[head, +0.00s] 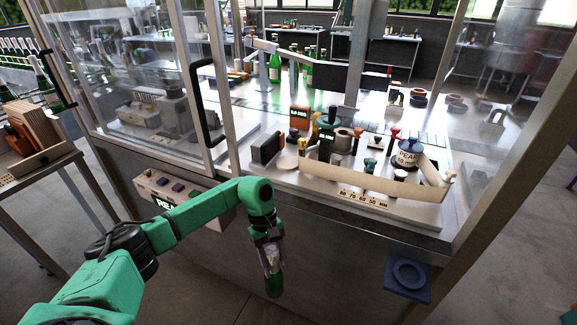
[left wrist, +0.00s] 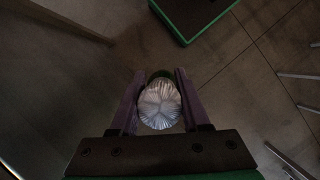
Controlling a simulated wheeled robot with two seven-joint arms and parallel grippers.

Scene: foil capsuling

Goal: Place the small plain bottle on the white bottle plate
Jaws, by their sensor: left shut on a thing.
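My left gripper (head: 269,250) is shut on a small green bottle (head: 273,286), held upright in the air in front of the bench. In the left wrist view the bottle's top shows as a pale, pleated silver cap (left wrist: 159,105) between the two fingers (left wrist: 155,104). A pale round disc (head: 288,162) lies on the bench's front left part; I cannot tell for sure that it is the white bottle plate. The gripper is below and in front of it, well apart. My right gripper is not in view.
A clear-walled enclosure with metal posts (head: 222,90) and a black door handle (head: 205,110) surrounds the bench. A curved cream strip (head: 385,183) and small tools crowd the bench front. Green bottles (head: 275,68) stand behind. A blue ringed holder (head: 408,276) juts out at the front right.

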